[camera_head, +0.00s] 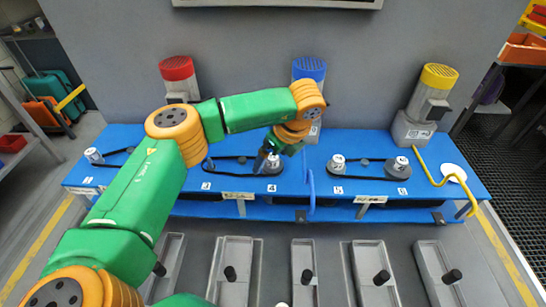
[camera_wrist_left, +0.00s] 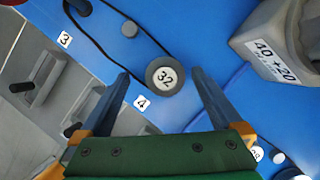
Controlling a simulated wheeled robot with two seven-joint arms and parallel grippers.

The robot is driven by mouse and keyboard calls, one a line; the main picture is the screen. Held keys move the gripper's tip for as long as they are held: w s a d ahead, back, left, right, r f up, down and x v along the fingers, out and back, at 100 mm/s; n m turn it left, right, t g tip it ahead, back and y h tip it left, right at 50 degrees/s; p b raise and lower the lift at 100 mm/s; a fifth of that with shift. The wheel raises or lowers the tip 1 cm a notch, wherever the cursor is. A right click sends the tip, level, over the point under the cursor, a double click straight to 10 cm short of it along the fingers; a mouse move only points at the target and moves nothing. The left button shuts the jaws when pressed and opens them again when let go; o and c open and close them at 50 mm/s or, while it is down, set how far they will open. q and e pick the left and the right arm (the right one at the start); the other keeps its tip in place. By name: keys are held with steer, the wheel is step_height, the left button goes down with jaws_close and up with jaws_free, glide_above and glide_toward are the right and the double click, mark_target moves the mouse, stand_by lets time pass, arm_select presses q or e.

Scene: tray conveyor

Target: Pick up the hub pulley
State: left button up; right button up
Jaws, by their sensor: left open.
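My left gripper (camera_head: 268,155) is open above the blue bench at the place marked 4. In the left wrist view its two fingers (camera_wrist_left: 160,88) are spread on either side of a round grey pulley (camera_wrist_left: 165,91) with a white label reading 32, with gaps on both sides. The same pulley (camera_head: 273,163) is partly covered by the gripper in the head view. A black belt runs close by it from the place marked 3. Which of the pulleys is the hub pulley is not marked. My right gripper is not in view.
The blue bench (camera_head: 345,203) carries more pulleys, including two at the right (camera_head: 338,163) (camera_head: 402,165). Red (camera_head: 176,68), blue (camera_head: 309,69) and yellow (camera_head: 440,76) capped motors stand behind. A yellow hooked pipe (camera_head: 432,180) is at the right end. Grey trays with black pegs (camera_head: 375,278) stand in front.

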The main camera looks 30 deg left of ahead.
arm_select(q)
steer(key=shift+w+a+f, duration=0.2)
steer(key=shift+f, duration=0.35)
steer(key=shift+w+f, duration=0.25)
steer(key=shift+w, duration=0.05)
steer(key=shift+s+r, duration=0.15)
steer(key=c, duration=1.5)
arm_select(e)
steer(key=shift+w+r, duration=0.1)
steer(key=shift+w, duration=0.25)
